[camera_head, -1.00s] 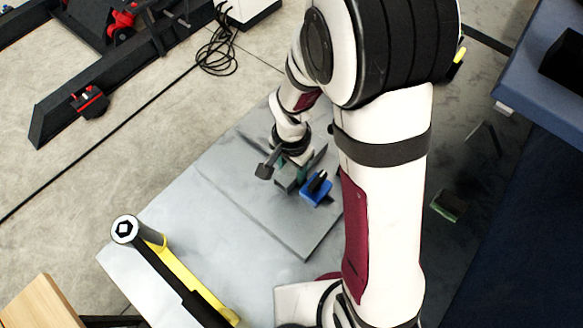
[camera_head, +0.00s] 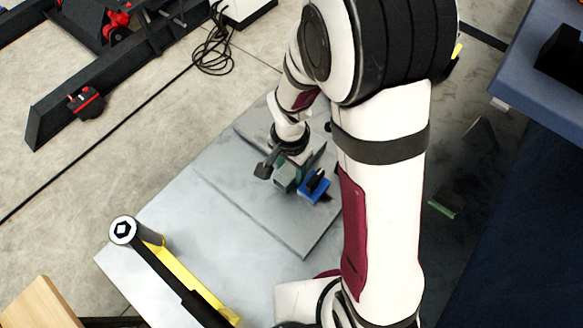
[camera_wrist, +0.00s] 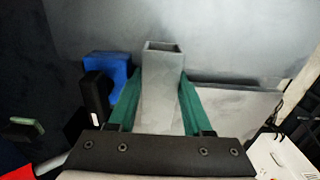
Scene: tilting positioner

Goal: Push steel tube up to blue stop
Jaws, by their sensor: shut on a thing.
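The steel tube (camera_wrist: 161,85) is a grey square tube, upright between my green fingers in the wrist view, with its open end facing the far side. My gripper (camera_wrist: 160,76) is shut on it, one finger on each side. In the head view the tube (camera_head: 285,179) shows below my wrist, with my gripper (camera_head: 290,166) partly hidden. The blue stop (camera_wrist: 109,68) is left of the tube in the wrist view, with a black part in front. In the head view the blue stop (camera_head: 314,191) is just right of the tube. I cannot tell if they touch.
A grey plate (camera_head: 245,200) lies under the tube and stop, with clear surface to the left and front. A yellow and black bar (camera_head: 180,275) lies at the lower left.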

